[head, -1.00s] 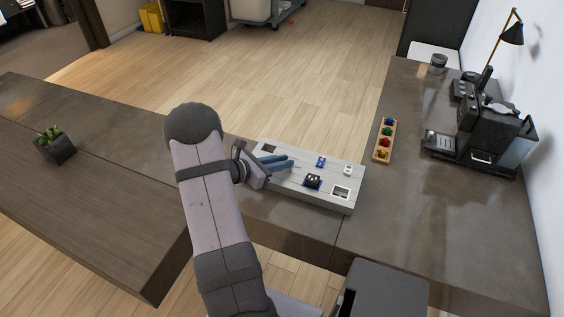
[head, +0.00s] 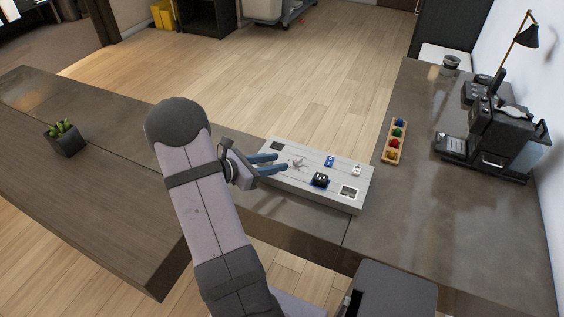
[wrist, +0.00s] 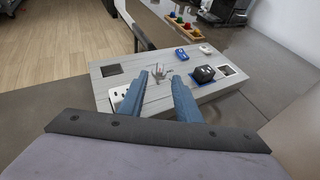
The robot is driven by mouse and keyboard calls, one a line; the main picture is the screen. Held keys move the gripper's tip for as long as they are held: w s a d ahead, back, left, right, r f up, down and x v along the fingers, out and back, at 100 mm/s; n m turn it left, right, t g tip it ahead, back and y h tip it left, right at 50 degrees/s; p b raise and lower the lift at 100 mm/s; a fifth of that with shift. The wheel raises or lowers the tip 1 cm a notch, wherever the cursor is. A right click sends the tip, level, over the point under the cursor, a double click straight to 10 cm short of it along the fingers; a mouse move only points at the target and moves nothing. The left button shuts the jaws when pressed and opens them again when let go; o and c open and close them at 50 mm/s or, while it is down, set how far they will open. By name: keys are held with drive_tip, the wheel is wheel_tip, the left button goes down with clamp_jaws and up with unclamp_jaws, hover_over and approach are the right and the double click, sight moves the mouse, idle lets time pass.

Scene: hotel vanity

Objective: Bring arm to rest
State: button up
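My arm reaches up from the bottom of the head view. My gripper (head: 268,164) is at the left end of a light grey wooden board (head: 268,182), above or beside it. Its two blue fingers are spread apart with nothing between them. In the wrist view the gripper (wrist: 164,78) points over the board (wrist: 155,108), fingers open. Past the fingertips, a small silver fixture (wrist: 162,71) stands on the board. It also shows in the head view (head: 297,163).
The board carries a blue item (head: 330,161), a black knob on blue (head: 319,179) and a white item (head: 356,170). A wooden tray of coloured pieces (head: 387,157), a coffee machine (head: 497,137) and a lamp (head: 525,38) stand right. A potted plant (head: 64,138) stands left.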

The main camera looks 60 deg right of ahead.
drive_tip(key=shift+w+a+r, duration=0.15)
drive_tip(key=shift+a, duration=0.15)
drive_tip(key=shift+w+a, duration=0.1)
drive_tip(key=shift+a, duration=0.15)
drive_tip(key=w+a+m+t+y, duration=0.25)
drive_tip(key=a+m+y, duration=0.35)
drive_tip(key=a, duration=1.5)
drive_tip(key=w+a+m+t+y, duration=0.1)
drive_tip(key=a+m+t+y, duration=0.4)
drive_tip(key=a, duration=1.6)
wheel_tip(320, 180, up, 12)
drive_tip(key=a+m+p, duration=0.1)
drive_tip(key=p, duration=1.1)
drive_tip(key=shift+r+g+y, duration=0.25)
drive_tip(key=shift+g+y, duration=0.1)
drive_tip(key=shift+y, duration=0.05)
drive_tip(key=shift+w, duration=0.1)
